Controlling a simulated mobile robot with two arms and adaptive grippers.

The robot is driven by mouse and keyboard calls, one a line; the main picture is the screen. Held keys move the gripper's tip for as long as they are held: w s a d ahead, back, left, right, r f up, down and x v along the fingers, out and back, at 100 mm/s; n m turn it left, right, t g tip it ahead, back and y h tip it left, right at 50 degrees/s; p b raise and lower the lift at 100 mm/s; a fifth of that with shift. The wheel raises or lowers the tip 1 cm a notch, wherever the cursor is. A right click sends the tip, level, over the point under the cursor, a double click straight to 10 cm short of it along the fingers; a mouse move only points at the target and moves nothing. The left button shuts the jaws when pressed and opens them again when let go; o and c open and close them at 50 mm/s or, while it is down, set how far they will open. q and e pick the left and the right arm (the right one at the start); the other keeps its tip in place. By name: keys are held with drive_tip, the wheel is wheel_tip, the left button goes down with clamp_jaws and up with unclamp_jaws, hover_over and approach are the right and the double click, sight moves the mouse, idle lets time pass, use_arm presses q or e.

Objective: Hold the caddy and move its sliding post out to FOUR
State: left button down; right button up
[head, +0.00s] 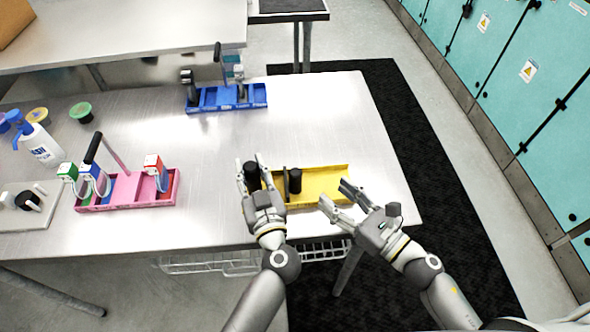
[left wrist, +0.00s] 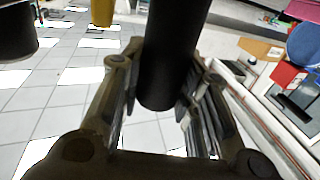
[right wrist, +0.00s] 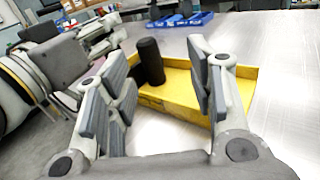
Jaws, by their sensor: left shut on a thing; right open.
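The yellow caddy (head: 325,190) lies near the front edge of the metal table; it also shows in the right wrist view (right wrist: 185,88). A black post (head: 251,176) is at its left end. My left gripper (head: 255,172) is shut on this post, which also shows between the fingers in the left wrist view (left wrist: 167,60). A second black post (head: 295,181) stands upright further right in the caddy, also in the right wrist view (right wrist: 150,62). My right gripper (head: 335,195) is open and empty at the caddy's right front, apart from that post. I cannot read any marks on the caddy.
A blue caddy (head: 225,97) stands at the back and a pink caddy (head: 130,191) at the left. The table between the caddies is clear. A wire basket (head: 210,264) hangs below the front edge.

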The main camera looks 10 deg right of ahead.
sight(301, 176)
drive_tip(key=shift+s+a+n, duration=0.3)
drive_tip(key=shift+s+a, duration=0.2)
drive_tip(key=shift+a, duration=0.1)
drive_tip(key=shift+a+r+g+y, duration=0.1)
drive_tip(key=shift+a+g+y, duration=0.2)
drive_tip(key=shift+y, duration=0.1)
drive_tip(key=x, duration=1.1)
drive_tip(key=shift+w, duration=0.35)
clamp_jaws()
